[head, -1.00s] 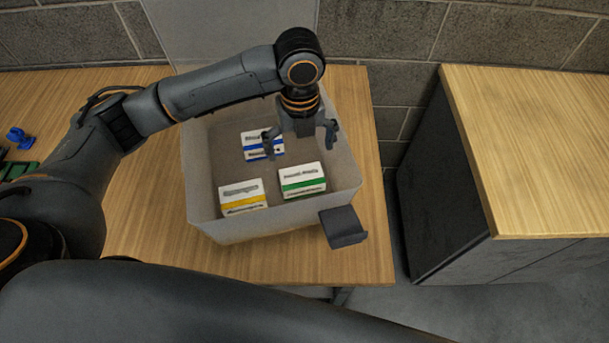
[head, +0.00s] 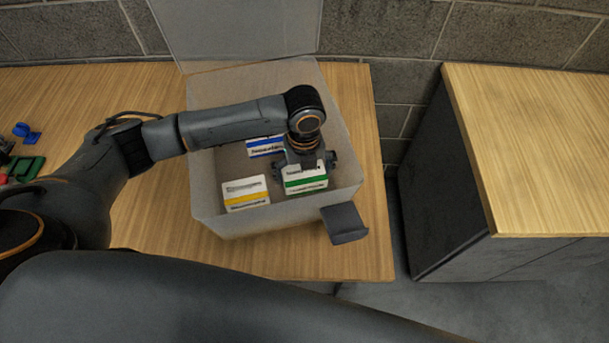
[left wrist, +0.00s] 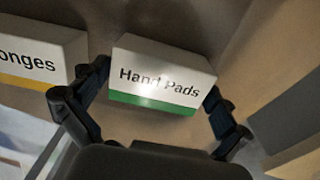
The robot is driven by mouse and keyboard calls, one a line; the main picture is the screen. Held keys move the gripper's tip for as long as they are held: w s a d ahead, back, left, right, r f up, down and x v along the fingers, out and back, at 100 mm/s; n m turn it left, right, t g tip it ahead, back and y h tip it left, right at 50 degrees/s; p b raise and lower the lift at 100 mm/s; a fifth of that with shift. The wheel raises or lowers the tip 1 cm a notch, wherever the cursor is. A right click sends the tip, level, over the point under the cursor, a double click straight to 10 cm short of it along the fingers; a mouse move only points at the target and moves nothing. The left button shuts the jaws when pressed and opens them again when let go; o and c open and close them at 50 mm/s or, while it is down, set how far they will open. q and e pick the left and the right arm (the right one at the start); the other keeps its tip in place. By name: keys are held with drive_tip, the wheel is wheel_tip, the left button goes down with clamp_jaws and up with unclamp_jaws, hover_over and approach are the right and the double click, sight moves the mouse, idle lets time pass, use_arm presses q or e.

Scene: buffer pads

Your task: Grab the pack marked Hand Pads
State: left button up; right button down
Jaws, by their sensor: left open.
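The Hand Pads pack (head: 306,184) is a white box with a green band, in the front right of an open translucent bin (head: 230,226). Its label reads clearly in the left wrist view (left wrist: 160,80). My left gripper (head: 305,170) is down inside the bin, right at this pack. In the left wrist view the open fingers (left wrist: 155,100) stand on either side of the pack; I cannot tell whether they touch it. My right gripper is not in view.
A yellow-banded pack (head: 246,193), ending in "onges" (left wrist: 35,60), lies close to the left. A blue-banded pack (head: 265,146) lies behind, partly hidden by my arm. The bin stands on a wooden table (head: 150,235); a second wooden surface (head: 530,150) is across a gap.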

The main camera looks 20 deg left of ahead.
use_arm(q)
drive_tip(key=c, duration=0.9)
drive_tip(key=shift+r, duration=0.1)
